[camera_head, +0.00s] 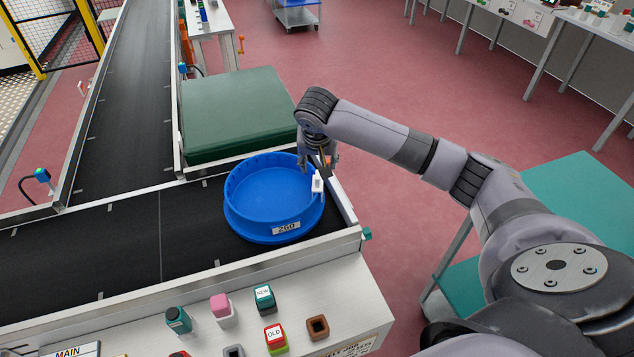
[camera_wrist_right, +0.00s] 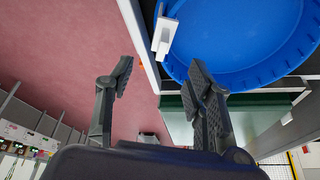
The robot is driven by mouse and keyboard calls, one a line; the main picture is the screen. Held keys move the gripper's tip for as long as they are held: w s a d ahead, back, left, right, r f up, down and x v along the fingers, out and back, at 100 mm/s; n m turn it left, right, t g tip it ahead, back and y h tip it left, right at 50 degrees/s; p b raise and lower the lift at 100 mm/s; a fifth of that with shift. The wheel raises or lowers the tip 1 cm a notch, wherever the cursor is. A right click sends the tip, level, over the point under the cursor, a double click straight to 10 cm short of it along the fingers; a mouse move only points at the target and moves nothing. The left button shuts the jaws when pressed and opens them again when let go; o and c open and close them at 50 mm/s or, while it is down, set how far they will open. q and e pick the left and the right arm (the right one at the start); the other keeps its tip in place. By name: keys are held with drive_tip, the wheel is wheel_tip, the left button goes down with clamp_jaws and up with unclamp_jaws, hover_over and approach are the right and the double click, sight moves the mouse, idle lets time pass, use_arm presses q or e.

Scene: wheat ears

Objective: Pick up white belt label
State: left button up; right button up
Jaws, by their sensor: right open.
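A small white block-like label (camera_head: 317,183) stands at the right edge of a round blue tub (camera_head: 232,205) on the black conveyor belt. I cannot tell whether it is on the tub's rim or just beside it. In the right wrist view the white label (camera_wrist_right: 163,38) shows at top centre, against the tub (camera_wrist_right: 235,45). My right gripper (camera_head: 320,163) is over the tub's far right edge, just behind the label in the head view. In the wrist view its two fingers (camera_wrist_right: 160,82) are spread apart with nothing between them. My left gripper is out of view.
A plate reading 260 (camera_head: 287,228) is on the tub's front. A green box (camera_head: 240,105) stands behind the tub. The near ledge (camera_head: 300,290) holds several coloured stamp-like blocks. A metal rail edges the belt; open red floor lies to the right.

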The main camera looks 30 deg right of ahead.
sight(318, 174)
drive_tip(key=x, duration=0.6)
drive_tip(key=shift+w+d+f, duration=0.1)
drive_tip(key=shift+w+f, duration=0.05)
drive_tip(key=shift+f, duration=0.1)
drive_tip(key=shift+w+d+f, duration=0.1)
drive_tip(key=shift+w+f, duration=0.05)
drive_tip(key=shift+f, duration=0.25)
drive_tip(key=p+x, duration=0.1)
drive_tip(key=x, duration=0.4)
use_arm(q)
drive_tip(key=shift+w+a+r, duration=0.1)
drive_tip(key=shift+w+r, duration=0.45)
use_arm(e)
drive_tip(key=shift+c, duration=0.4)
drive_tip(key=c, duration=0.9)
